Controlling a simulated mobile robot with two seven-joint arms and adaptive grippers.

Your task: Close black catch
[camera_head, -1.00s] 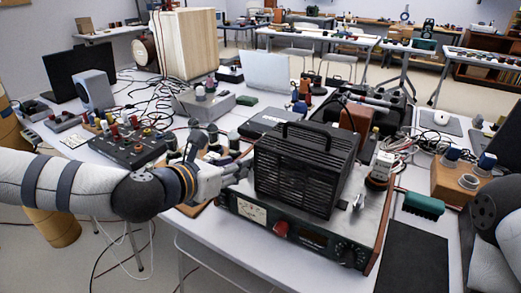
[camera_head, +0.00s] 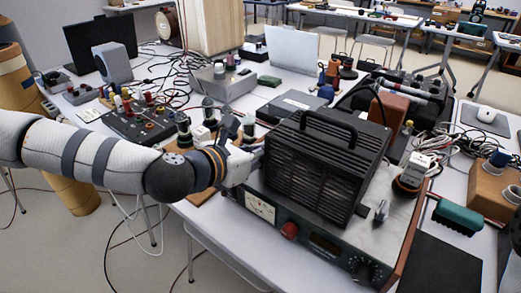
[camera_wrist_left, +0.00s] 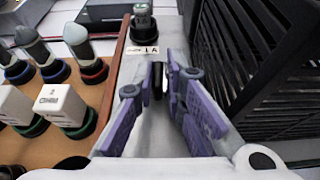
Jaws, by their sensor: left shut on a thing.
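A black slatted case (camera_head: 325,165) with a top handle stands on a wood-sided instrument (camera_head: 262,207) with a dial and a red knob. My left gripper (camera_head: 247,165) is at the left side of the case. In the left wrist view, its purple-padded fingers (camera_wrist_left: 170,85) are closed around a small black piece, the black catch (camera_wrist_left: 158,76), mostly hidden between the fingertips. The slatted side of the case (camera_wrist_left: 265,65) is just right of the fingers. Whether the catch is closed cannot be told. My right gripper is not in view.
A wooden board (camera_wrist_left: 60,133) with several capped posts lies left of the fingers. A black knobbed panel (camera_head: 150,122) stands farther left. A green brush-like block (camera_head: 459,217) and a dark mat (camera_head: 437,268) are right of the instrument. A laptop (camera_head: 293,52) stands behind.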

